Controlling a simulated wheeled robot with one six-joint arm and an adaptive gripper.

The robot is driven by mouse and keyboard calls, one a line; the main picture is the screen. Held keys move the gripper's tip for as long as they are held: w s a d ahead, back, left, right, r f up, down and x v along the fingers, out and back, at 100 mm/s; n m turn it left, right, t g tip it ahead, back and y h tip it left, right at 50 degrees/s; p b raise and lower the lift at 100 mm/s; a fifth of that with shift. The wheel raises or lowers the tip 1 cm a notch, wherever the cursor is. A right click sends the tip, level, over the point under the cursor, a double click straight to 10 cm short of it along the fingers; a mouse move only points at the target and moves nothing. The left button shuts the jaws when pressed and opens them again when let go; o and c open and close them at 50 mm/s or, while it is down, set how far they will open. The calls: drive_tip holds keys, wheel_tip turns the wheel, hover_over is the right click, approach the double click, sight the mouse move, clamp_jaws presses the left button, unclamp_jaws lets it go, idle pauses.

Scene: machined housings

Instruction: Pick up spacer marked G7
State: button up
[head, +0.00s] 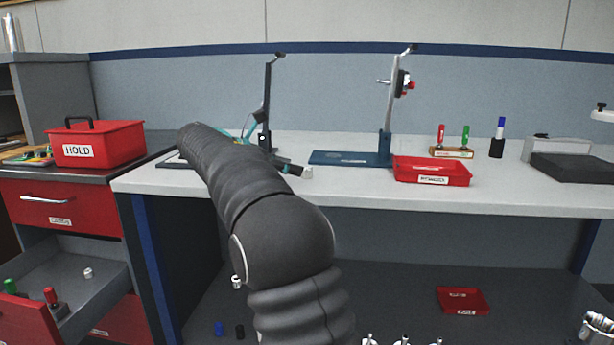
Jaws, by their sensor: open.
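No mark G7 is readable, so I cannot tell which piece is that spacer. A small pale cylindrical piece (88,273) lies in the open drawer at the left. Another small pale piece (237,282) shows low beside my arm. Several metal pieces (404,341) are cut off at the bottom edge. My dark arm rises through the middle and leans up and left over the bench. Its far end hides what is behind it, and I cannot make out my gripper.
A red HOLD box (97,143) stands on the left cabinet. The white bench (350,188) carries a blue-based stand (350,158), a red tray (432,171) and a marker holder (451,152). A dark tool with a pale tip (290,168) shows beside my arm. Another red tray (462,300) lies below.

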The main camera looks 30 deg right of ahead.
sight(306, 168)
drive_tip(key=shift+b+x, duration=0.4)
drive_tip(key=shift+x, duration=2.45)
drive_tip(key=shift+w+r, duration=0.1)
drive_tip(key=shift+w, duration=0.1)
drive_tip(key=shift+c, duration=0.3)
clamp_jaws()
